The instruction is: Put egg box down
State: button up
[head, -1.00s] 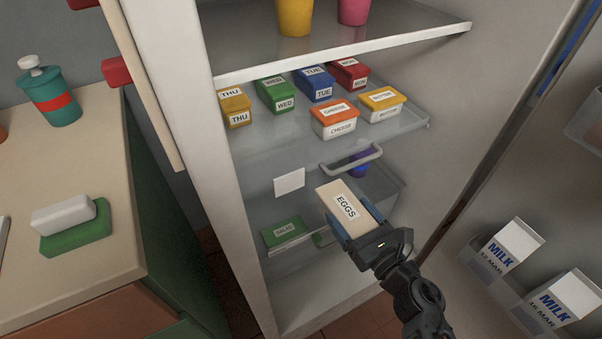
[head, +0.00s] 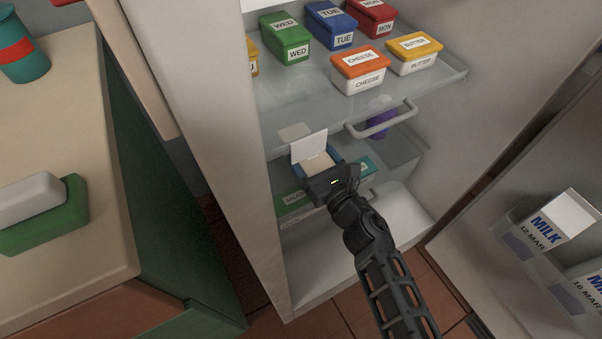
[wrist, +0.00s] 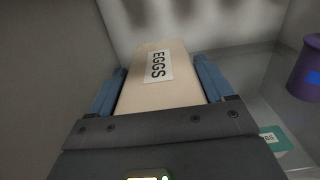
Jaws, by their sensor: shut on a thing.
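The egg box is a beige carton with an EGGS label, and it fills the middle of the wrist view (wrist: 160,85). My gripper (wrist: 160,88) is shut on it, with a blue finger against each side. In the head view, my gripper (head: 318,162) reaches into the fridge below the shelf of labelled tubs.
Several tubs, including the cheese tub (head: 361,72) and butter tub (head: 414,54), stand on the shelf above. A purple thing (head: 381,118) is to the right, beside a handle (head: 381,120). A teal box (wrist: 275,140) lies low at right. Milk cartons (head: 556,225) stand in the door.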

jog(key=shift+w+a+f+b, duration=0.2)
jog(key=shift+a+f+b, duration=0.2)
jog(key=shift+a, duration=0.25)
jog(key=shift+w+a+f+b, duration=0.2)
jog(key=shift+a+f+b, duration=0.15)
jog(key=shift+a, duration=0.25)
jog(key=shift+f+b, duration=1.35)
jog(key=shift+f, duration=0.6)
jog(key=shift+f, duration=0.15)
jog(key=o, duration=1.3)
